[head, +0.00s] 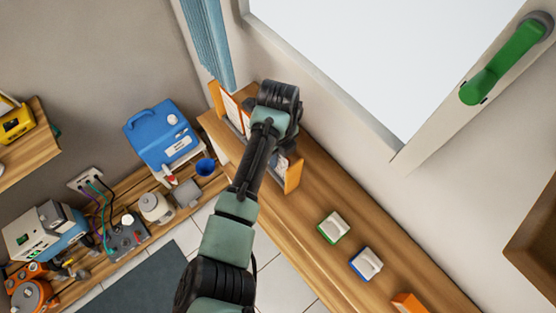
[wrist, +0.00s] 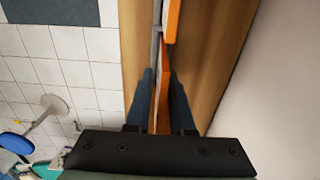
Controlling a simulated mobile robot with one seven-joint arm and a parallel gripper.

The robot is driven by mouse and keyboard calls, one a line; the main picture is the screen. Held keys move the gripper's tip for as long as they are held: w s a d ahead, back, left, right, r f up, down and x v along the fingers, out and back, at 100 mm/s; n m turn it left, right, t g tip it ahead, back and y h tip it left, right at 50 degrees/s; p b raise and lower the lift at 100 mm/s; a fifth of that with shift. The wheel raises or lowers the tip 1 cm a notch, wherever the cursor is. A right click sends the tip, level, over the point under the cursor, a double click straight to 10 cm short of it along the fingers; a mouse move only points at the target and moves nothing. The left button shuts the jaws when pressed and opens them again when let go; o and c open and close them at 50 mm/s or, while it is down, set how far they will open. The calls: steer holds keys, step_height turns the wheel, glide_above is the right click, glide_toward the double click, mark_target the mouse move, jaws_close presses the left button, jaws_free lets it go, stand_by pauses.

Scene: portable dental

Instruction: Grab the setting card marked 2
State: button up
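An orange rack (head: 293,176) with upright white cards (head: 233,112) stands on the wooden shelf under the window. My arm and gripper hide its middle in the head view. No number on any card can be read, so I cannot tell which is marked 2. In the wrist view my gripper (wrist: 161,72) points down with its two dark fingers apart. A narrow orange panel (wrist: 165,60) runs between them, with gaps at its sides. Beyond the fingertips are a pale card edge (wrist: 157,20) and another orange panel (wrist: 173,18). I see nothing gripped.
On the wooden shelf (head: 315,200), a green-based switch (head: 333,227), a blue-based switch (head: 366,264) and an orange item (head: 408,303) sit to the right. The wall and window frame are close behind the rack.

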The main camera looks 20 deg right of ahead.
jaws_close()
steer(key=shift+r, duration=0.1)
